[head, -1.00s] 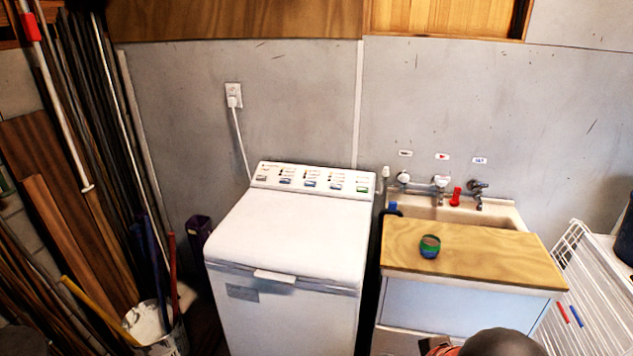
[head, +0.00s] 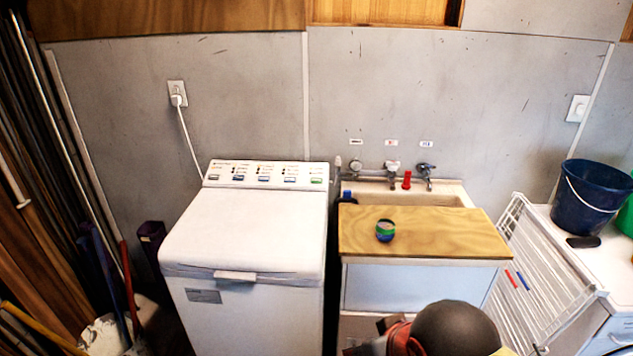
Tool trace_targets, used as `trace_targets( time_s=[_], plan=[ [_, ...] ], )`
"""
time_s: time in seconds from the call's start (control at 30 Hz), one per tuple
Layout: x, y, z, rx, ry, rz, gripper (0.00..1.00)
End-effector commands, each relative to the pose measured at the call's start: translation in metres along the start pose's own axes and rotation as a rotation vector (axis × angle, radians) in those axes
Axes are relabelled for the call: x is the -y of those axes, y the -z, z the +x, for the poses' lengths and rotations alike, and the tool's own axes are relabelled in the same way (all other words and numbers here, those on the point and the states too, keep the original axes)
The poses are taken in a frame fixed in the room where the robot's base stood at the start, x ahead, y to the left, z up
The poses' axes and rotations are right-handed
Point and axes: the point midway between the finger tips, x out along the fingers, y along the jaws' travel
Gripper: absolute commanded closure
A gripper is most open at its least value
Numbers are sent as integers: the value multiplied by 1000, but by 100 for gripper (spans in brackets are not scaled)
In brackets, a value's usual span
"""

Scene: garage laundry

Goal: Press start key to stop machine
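The white top-loading washing machine (head: 243,240) stands against the grey wall, left of the sink cabinet, with its lid down. Its control panel (head: 266,174) runs along the back of the top and carries a row of small keys, most of them blue or grey. A green key (head: 317,181) is at the panel's right end; its lettering is too small to read. Part of my arm, a dark round joint with orange and grey parts, shows at the bottom edge, in front of the sink cabinet. My gripper's fingers cannot be made out.
A white wire rack (head: 535,270) and a blue bucket (head: 588,196) are at right. Poles and a white bucket (head: 103,337) crowd the left.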

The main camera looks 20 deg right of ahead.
Motion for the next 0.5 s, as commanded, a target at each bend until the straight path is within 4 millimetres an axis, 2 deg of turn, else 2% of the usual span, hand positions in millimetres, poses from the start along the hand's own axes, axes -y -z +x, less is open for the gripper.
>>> trace_targets(
  time_s=[0.5],
  plan=[
    [0,0,0,0,0,0,91]
  ],
)
